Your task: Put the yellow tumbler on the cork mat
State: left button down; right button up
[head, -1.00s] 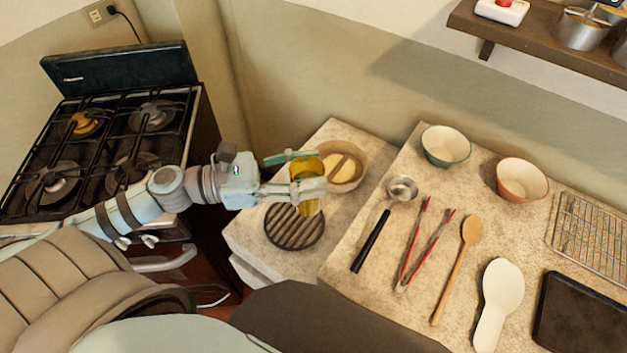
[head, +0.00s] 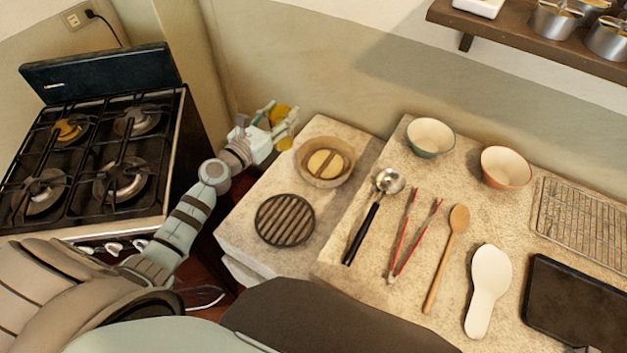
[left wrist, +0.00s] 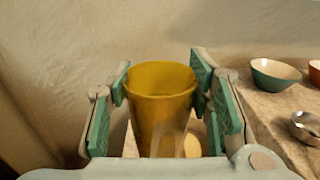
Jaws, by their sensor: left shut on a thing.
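My left gripper (head: 276,122) is shut on the yellow tumbler (head: 281,113), holding it up beyond the far left edge of the low counter, near the wall. In the left wrist view, the tumbler (left wrist: 160,105) stands roughly upright between the green-padded fingers (left wrist: 160,108), with its open rim up. Its lower part is partly hidden by the gripper's body. I cannot make out a cork mat in these views. My right gripper is not in view.
On the low counter lie a dark round slatted trivet (head: 285,219) and a tan bowl (head: 312,173) holding a round, light piece. A stove (head: 95,150) stands left. The higher counter holds a ladle (head: 389,181), tongs (head: 413,235), spoons and two bowls. A shelf (head: 530,35) hangs at upper right.

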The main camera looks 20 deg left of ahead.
pick_arm(q)
notch_tip(320, 180, down, 20)
jog(key=b, duration=1.7)
jog(key=shift+w+f, duration=0.15)
jog(key=shift+w, duration=0.1)
jog(key=shift+f+b, duration=0.1)
jog(key=shift+b, duration=0.3)
jog(key=c, duration=1.2)
grip_release()
jog(key=shift+f, duration=0.1)
jog(key=shift+c, duration=0.2)
jog(key=o, duration=0.4)
